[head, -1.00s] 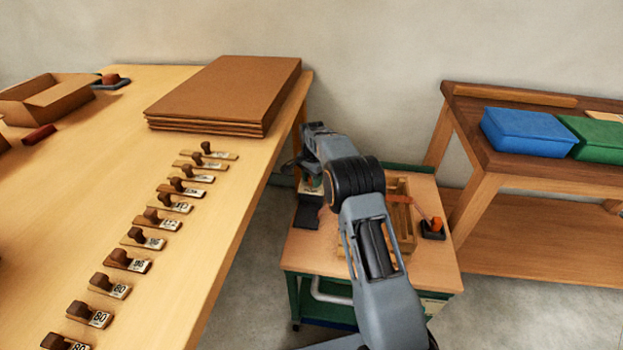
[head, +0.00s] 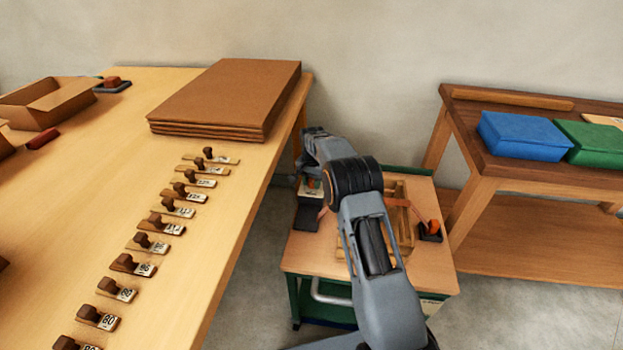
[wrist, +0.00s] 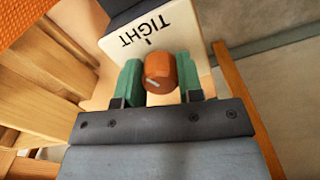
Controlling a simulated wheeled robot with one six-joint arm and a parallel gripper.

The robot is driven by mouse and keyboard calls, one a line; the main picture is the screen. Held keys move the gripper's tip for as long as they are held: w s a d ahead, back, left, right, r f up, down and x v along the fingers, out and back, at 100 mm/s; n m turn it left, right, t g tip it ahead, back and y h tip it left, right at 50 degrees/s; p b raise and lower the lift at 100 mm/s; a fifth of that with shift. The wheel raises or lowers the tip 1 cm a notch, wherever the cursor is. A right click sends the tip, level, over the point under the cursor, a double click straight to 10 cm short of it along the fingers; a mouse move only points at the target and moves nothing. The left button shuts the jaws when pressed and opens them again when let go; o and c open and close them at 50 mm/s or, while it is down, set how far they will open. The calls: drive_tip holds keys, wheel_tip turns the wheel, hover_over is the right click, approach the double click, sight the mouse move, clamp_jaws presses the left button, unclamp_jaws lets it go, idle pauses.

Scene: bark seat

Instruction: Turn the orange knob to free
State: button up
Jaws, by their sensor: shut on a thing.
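The orange knob (wrist: 159,69) sits on a pale plate (wrist: 187,35) in the wrist view. The plate carries the word TIGHT, upside down in this view, and a short black tick. A small white mark shows on the knob's face. The word FREE is not in sight. My gripper (wrist: 159,83) has its green fingers on either side of the knob, shut on it.
Wooden slats (wrist: 45,60) lie close left of my gripper in the wrist view. The cart also bears a wooden crate (head: 401,222) and an orange-topped thing (head: 433,227). A long table (head: 90,220) with several stamps stands left, a brown bench (head: 480,150) right.

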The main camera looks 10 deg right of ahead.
drive_tip(key=n+p, duration=0.1)
drive_tip(key=n, duration=0.3)
drive_tip(key=shift+r+n, duration=0.1)
drive_tip(key=shift+n, duration=0.2)
drive_tip(key=n+p, duration=0.1)
drive_tip(key=n, duration=0.2)
drive_tip(key=shift+n, duration=0.3)
drive_tip(key=n, duration=0.4)
drive_tip(key=shift+d+n+p, duration=0.1)
drive_tip(key=shift+n+p, duration=0.2)
drive_tip(key=n, duration=0.4)
drive_tip(key=shift+n, duration=0.3)
drive_tip(key=n, duration=0.3)
drive_tip(key=shift+w+n, duration=0.1)
drive_tip(key=shift+n, duration=0.2)
drive_tip(key=n, duration=0.3)
drive_tip(key=shift+n, duration=0.3)
drive_tip(key=n, duration=0.3)
drive_tip(key=shift+w+n+p, duration=0.1)
drive_tip(key=shift+n+p, duration=0.2)
drive_tip(key=shift+n, duration=1.7)
